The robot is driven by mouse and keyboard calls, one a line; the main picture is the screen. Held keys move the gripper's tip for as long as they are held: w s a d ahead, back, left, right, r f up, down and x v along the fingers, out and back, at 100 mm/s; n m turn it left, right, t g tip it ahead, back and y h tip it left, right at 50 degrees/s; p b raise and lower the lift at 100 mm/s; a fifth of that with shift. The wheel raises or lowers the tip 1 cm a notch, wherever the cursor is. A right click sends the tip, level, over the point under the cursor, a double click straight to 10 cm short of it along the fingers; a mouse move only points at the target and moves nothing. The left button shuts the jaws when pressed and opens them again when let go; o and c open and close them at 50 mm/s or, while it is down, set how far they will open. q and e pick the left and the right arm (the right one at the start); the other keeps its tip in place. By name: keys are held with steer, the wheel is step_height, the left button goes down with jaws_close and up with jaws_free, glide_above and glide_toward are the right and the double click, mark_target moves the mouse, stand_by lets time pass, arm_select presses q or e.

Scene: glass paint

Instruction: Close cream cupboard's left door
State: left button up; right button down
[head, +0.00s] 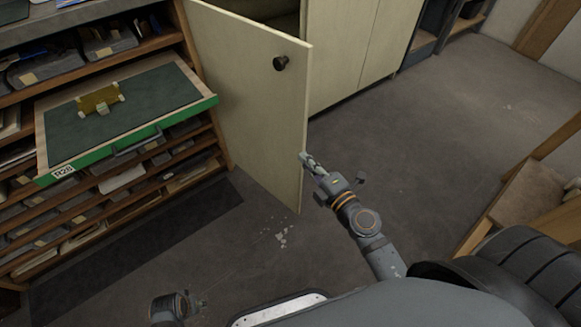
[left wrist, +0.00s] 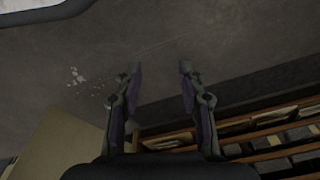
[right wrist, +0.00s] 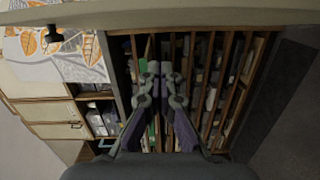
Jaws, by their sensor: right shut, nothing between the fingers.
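The cream cupboard's left door (head: 245,100) stands open, swung out toward me, with a dark round knob (head: 281,62) near its free edge. The cupboard's dark inside shows behind its top. My right gripper (head: 305,158) is shut and empty at the door's free edge, low down; I cannot tell if it touches. In the right wrist view the shut fingers (right wrist: 160,68) sit below the cream door edge (right wrist: 170,15), with the knob (right wrist: 53,37) at left. My left gripper (head: 195,305) is low near my base; the left wrist view shows its fingers (left wrist: 158,75) open and empty.
A wooden shelf unit with a pulled-out green-fronted drawer (head: 190,106) stands left of the door; a yellow item (head: 98,99) lies on it. Closed cream doors (head: 345,50) stand behind. A wooden-framed piece (head: 530,190) is at right. The floor between is clear.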

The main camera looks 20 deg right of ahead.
mark_target(294, 130)
steer(key=shift+n, duration=0.5)
steer(key=x, duration=0.3)
steer(key=d+x, duration=0.1)
steer(key=x, duration=0.3)
steer(key=d+r+x, duration=0.1)
steer(key=x, duration=0.2)
steer(key=shift+w+r, duration=0.1)
steer(key=shift+w, duration=0.45)
arm_select(q)
steer(key=shift+w+r, duration=0.1)
steer(key=shift+r, duration=0.15)
arm_select(e)
steer(key=shift+w+d+r, duration=0.1)
steer(key=shift+w+d, duration=0.15)
steer(key=shift+d, duration=0.1)
arm_select(q)
steer(key=shift+d, duration=0.1)
